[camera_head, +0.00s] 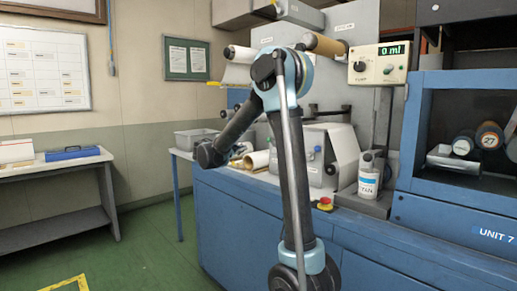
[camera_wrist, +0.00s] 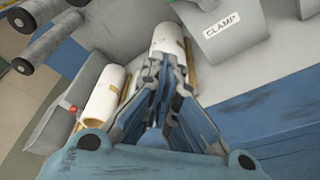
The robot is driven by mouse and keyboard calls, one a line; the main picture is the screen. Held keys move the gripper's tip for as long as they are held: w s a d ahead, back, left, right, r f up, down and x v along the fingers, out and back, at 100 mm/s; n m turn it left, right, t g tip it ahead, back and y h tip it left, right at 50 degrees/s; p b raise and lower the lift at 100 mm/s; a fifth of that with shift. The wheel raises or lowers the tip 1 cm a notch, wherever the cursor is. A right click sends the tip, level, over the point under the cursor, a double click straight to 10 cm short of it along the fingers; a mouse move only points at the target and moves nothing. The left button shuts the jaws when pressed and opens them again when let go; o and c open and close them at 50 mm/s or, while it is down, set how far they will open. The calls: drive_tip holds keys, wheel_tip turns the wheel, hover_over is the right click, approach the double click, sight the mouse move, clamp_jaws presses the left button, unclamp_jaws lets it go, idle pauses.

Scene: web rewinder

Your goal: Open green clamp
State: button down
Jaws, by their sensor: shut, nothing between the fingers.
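My gripper (camera_wrist: 168,62) shows in the wrist view with its dark fingers drawn together and nothing held between them. Its tips are over a white roll (camera_wrist: 167,40). A grey panel labelled CLAMP (camera_wrist: 222,28) stands just right of and beyond the fingertips. No green clamp is clearly visible in the wrist view. In the head view a small yellow-green piece (camera_head: 213,84) sits at the left of the rewinder, below the white upper roller; I cannot tell whether it is the clamp. My arm hides part of the machine there.
The rewinder stands on a blue cabinet (camera_head: 240,225) with a grey bin (camera_head: 195,138), a white bottle (camera_head: 369,176) and a red stop button (camera_head: 325,204). A second white roll (camera_wrist: 103,100) and dark rollers (camera_wrist: 45,45) lie left of my gripper.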

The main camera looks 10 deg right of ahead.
drive_tip(key=w+d, duration=0.6)
drive_tip(key=d, duration=0.4)
drive_tip(key=shift+r, duration=0.4)
drive_tip(key=shift+d+r, duration=0.1)
drive_tip(key=shift+d, duration=0.05)
idle(0.4)
